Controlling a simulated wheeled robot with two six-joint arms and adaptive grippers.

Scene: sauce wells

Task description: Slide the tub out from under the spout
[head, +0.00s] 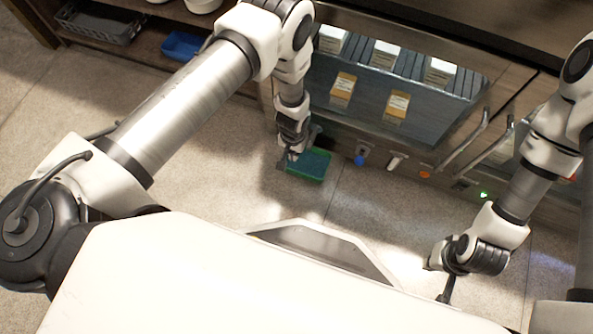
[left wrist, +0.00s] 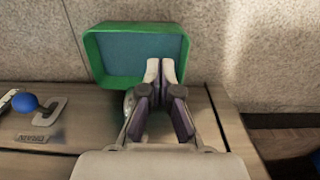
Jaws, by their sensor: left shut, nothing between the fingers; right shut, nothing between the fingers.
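A green tub (head: 318,170) with a blue-teal inside is beside the front of the counter unit. It also shows in the left wrist view (left wrist: 91,58), upright, with its inside seeming flat and even. My left gripper (head: 292,157) is shut and empty at the tub's left end in the head view. In the left wrist view its fingertips (left wrist: 160,72) overlap the tub's near wall; I cannot tell whether they touch it. The spout is not clearly seen; my fingers and wrist may hide it. My right gripper (head: 444,296) is shut and empty, far from the tub.
The unit's front carries a blue knob (head: 360,160), a white lever (head: 396,161), an orange button (head: 425,174) and a green light (head: 484,195). Cartons (head: 342,90) stand behind glass. A shelf with a blue bin (head: 181,46) is at upper left. Floor in front is clear.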

